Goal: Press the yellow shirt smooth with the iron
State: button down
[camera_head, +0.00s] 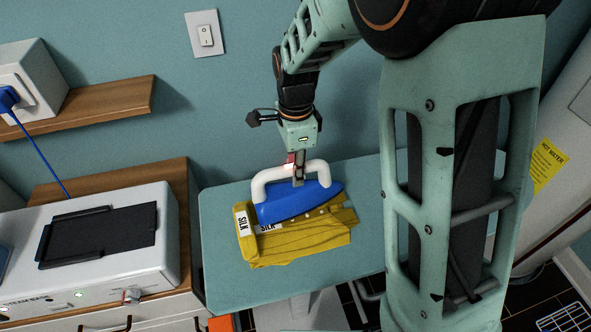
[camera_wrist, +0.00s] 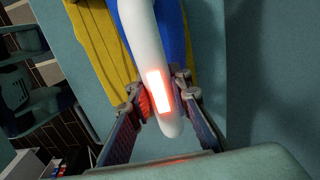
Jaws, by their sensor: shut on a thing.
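The iron (camera_head: 297,203) has a blue body and a thick white handle. It lies over the yellow shirt (camera_head: 308,241), covering the shirt's back part; I cannot tell whether its sole touches the cloth. The shirt is folded on the teal ironing board (camera_head: 228,285) and carries white SILK labels. My gripper (camera_head: 298,182) is above the iron, shut on its handle. In the wrist view my gripper's fingers (camera_wrist: 161,98) sit on both sides of the white handle (camera_wrist: 146,50), and the blue body and yellow shirt (camera_wrist: 88,40) show beyond.
A white steam station with a dark pad (camera_head: 100,236) stands on a wooden cabinet at the left. A wooden shelf (camera_head: 105,107) holds a white box (camera_head: 38,80) with a blue plug and cord. The board's right part is bare, behind my arm. The wall is close behind.

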jog(key=shift+w+f+b, duration=0.1)
jog(key=shift+f+b, duration=0.3)
jog(key=shift+f, duration=0.05)
dwell(0.6)
jog(key=shift+s+d+f, duration=0.1)
jog(key=shift+s+f, duration=0.15)
dwell(2.9)
jog(key=shift+r, duration=0.1)
jog(key=shift+w+r+p, duration=0.15)
jog(key=shift+r+p, duration=1)
jog(key=shift+r, duration=0.45)
jog(key=shift+w+r+p, duration=0.1)
jog(key=shift+r+p, duration=1.05)
jog(key=shift+r, duration=0.4)
